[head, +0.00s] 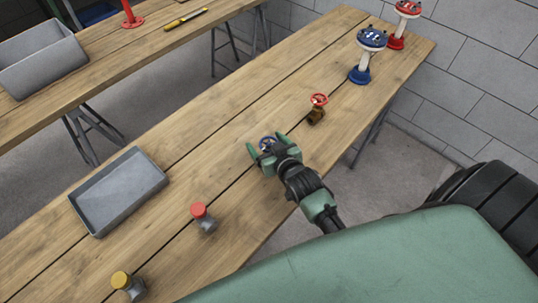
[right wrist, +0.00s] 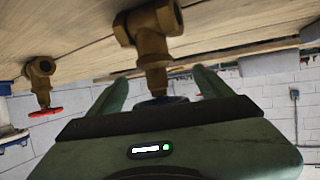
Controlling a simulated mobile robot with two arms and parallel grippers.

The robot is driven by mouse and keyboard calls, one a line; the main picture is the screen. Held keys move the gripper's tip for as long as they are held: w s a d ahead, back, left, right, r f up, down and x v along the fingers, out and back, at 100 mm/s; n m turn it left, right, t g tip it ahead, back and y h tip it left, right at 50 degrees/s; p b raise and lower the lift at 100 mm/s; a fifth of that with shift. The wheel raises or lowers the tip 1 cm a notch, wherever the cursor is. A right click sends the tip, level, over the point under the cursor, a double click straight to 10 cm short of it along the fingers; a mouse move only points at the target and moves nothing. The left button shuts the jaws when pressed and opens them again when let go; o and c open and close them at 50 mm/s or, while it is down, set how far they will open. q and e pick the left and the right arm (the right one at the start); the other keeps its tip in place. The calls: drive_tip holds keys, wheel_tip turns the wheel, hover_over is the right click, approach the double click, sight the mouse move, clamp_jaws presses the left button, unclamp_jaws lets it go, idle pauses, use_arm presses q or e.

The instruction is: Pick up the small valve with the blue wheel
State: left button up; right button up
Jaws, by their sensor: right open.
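The small valve with the blue wheel (head: 267,142) is on the wooden table, mostly hidden behind my right gripper (head: 265,147) in the head view. The right gripper is open, its two green fingers on either side of the blue wheel. My left gripper is not in view.
A red-wheeled brass valve (head: 317,108) stands just beyond. A grey tray (head: 118,190), a red-capped fitting (head: 202,217) and a yellow-capped fitting (head: 128,285) are nearer. Mid-table boards are clear.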

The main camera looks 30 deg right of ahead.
drive_tip(key=shift+w+f, duration=0.25)
drive_tip(key=shift+w, duration=0.15)
drive_tip(key=shift+c, duration=0.3)
clamp_jaws()
drive_tip(key=shift+r, duration=0.1)
